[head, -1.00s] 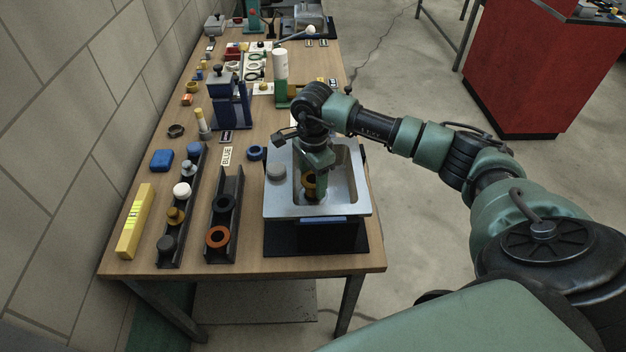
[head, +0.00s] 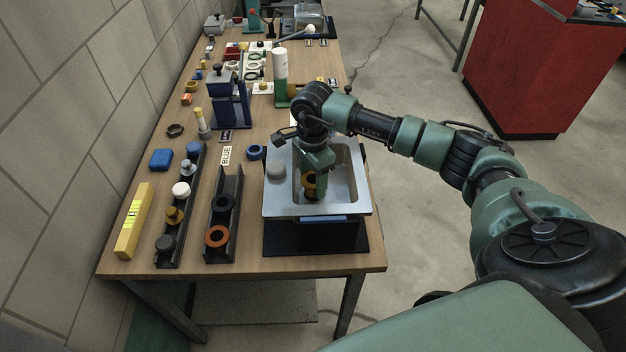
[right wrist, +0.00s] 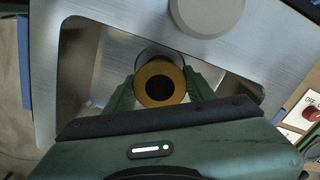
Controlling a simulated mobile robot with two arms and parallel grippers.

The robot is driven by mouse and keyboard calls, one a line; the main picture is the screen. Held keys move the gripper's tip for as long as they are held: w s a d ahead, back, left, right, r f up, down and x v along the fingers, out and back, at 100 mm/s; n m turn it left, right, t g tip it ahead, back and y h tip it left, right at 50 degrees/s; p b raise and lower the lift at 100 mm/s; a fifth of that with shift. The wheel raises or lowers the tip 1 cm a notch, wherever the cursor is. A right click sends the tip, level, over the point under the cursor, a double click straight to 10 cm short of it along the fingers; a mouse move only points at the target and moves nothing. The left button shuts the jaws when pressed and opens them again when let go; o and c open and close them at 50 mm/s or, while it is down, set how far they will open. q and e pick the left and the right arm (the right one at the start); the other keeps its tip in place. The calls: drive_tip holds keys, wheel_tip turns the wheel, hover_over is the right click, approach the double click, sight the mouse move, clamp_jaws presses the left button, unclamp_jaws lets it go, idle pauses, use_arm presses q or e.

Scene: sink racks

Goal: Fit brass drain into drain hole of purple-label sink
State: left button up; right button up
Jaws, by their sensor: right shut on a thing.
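The brass drain (right wrist: 160,83) is a gold ring with a dark centre. My right gripper (head: 311,186) is shut on it, with one green finger on each side in the right wrist view. The drain (head: 309,181) is inside the basin of the near metal sink (head: 284,202). A grey round edge, perhaps the drain hole (right wrist: 156,54), shows just behind the drain and is mostly covered by it. I cannot tell whether the drain is seated or above the hole. A blue strip (head: 323,218) shows on the sink's front. My left gripper is not in view.
A grey round knob (head: 276,172) sits on the sink's left rim. Dark racks (head: 225,190) with rings and caps stand left of the sink, near a BLUE tag (head: 226,155).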

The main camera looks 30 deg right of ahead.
drive_tip(key=shift+f+b, duration=1.05)
drive_tip(key=shift+f, duration=0.1)
drive_tip(key=o, duration=1.6)
drive_tip(key=shift+r, duration=0.15)
wheel_tip(320, 180, up, 8)
drive_tip(key=b, duration=0.2)
drive_tip(key=shift+f, duration=0.2)
